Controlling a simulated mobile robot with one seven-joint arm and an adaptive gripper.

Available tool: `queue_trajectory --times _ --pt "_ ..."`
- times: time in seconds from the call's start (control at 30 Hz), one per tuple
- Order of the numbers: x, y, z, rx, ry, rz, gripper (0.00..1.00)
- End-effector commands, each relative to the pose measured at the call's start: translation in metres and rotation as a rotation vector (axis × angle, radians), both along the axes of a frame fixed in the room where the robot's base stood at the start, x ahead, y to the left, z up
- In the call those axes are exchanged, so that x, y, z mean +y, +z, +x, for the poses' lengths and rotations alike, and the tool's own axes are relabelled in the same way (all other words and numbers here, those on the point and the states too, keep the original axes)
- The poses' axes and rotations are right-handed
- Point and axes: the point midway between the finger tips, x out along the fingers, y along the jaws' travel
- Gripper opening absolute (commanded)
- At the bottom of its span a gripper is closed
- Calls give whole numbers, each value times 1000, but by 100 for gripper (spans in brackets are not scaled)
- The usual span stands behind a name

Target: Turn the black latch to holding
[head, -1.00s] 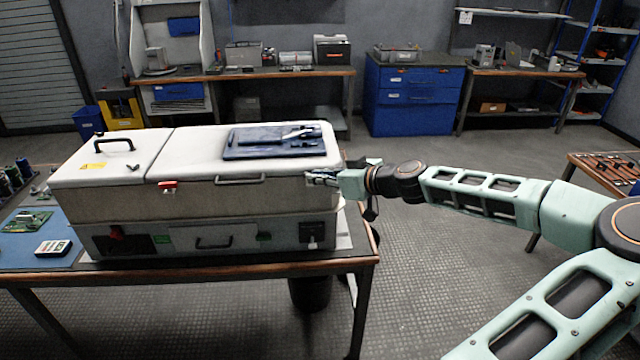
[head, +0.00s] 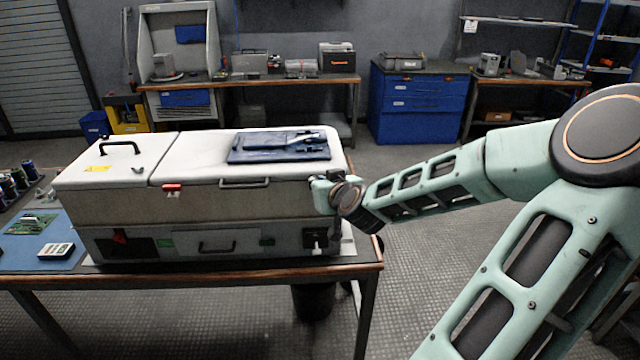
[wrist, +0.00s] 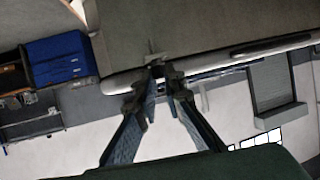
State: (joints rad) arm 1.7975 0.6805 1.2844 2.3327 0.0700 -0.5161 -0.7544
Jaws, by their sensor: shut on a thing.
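A long pale case (head: 200,225) with a white lid (head: 195,152) lies on the workbench. My gripper (head: 318,192) is at the right end of the case's front, near the seam under the lid. In the wrist view my gripper (wrist: 161,84) has its two fingers converged on a small dark part at the lid seam, the black latch (wrist: 156,70). The fingers are shut on it and cover most of it, so its angle is hard to tell. In the head view the latch is hidden behind my gripper.
A red latch (head: 172,187) and a dark handle (head: 244,184) are on the case front. A dark blue tray with tools (head: 280,146) lies on the lid. A meter (head: 57,250) and a circuit board (head: 30,224) lie on the bench at left. The floor right of the bench is clear.

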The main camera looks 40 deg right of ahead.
Motion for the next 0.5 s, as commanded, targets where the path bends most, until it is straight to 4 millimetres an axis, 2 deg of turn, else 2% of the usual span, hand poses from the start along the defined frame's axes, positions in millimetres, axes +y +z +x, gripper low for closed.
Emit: queue_trajectory --times 0.5 --pt "5 2 4 -3 -124 -8 0"
